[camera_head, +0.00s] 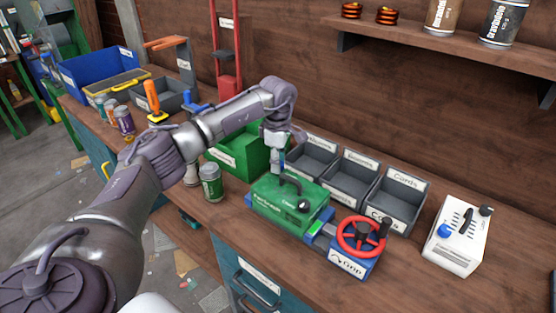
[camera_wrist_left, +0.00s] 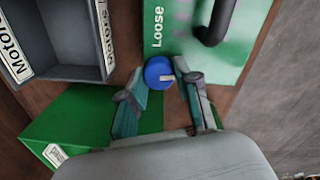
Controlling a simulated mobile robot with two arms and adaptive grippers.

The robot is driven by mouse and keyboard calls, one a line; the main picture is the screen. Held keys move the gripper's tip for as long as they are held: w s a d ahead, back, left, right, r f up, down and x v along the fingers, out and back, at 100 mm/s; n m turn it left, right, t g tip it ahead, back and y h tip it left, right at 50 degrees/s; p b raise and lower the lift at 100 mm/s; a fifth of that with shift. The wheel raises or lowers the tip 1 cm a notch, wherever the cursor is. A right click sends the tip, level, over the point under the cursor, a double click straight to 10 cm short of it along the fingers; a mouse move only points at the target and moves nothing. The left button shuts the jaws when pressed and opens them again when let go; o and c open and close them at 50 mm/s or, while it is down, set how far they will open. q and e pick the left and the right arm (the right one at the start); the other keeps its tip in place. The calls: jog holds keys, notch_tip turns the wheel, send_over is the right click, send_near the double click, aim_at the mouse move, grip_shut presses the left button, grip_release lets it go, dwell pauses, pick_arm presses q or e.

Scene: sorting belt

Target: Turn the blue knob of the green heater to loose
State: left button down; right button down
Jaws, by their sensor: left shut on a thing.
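The green heater (camera_head: 270,207) sits on the workbench, with a black handle on top and a black knob (camera_head: 303,206) on its near face. In the left wrist view the heater (camera_wrist_left: 215,65) shows the white word "Loose" close to the blue knob (camera_wrist_left: 158,70). The blue knob is round with a pale pointer mark. My left gripper (camera_wrist_left: 162,80) has its two fingers on either side of the knob and is shut on it. In the head view this gripper (camera_head: 278,165) comes down at the heater's far left end, and I cannot make out the knob there.
Grey bins (camera_head: 348,186) stand behind the heater, and a green bin (camera_head: 226,161) is at its left. A red wheel (camera_head: 361,237) on a blue vise is at its right. A green can (camera_head: 211,184) stands close by. A white box (camera_head: 457,243) is farther right.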

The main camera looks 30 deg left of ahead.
pick_arm(q)
jog(key=n+p, duration=0.1)
jog(key=n, duration=0.6)
jog(key=shift+r, duration=0.1)
jog(key=n+p, duration=0.1)
jog(key=n, duration=0.3)
jog(key=shift+d, duration=0.1)
jog(key=n+p, duration=0.1)
jog(key=n, duration=0.2)
jog(key=shift+n, duration=0.3)
jog(key=n+p, duration=0.1)
jog(key=n, duration=0.5)
jog(key=shift+r+g+p, duration=0.1)
jog(key=shift+g+p, duration=0.2)
jog(key=shift+p, duration=0.05)
jog(key=n+p, duration=0.1)
jog(key=n, duration=0.3)
jog(key=shift+w, duration=0.1)
jog(key=shift+n+p, duration=0.55)
jog(key=shift+n, duration=0.95)
jog(key=c, duration=0.8)
grip_release()
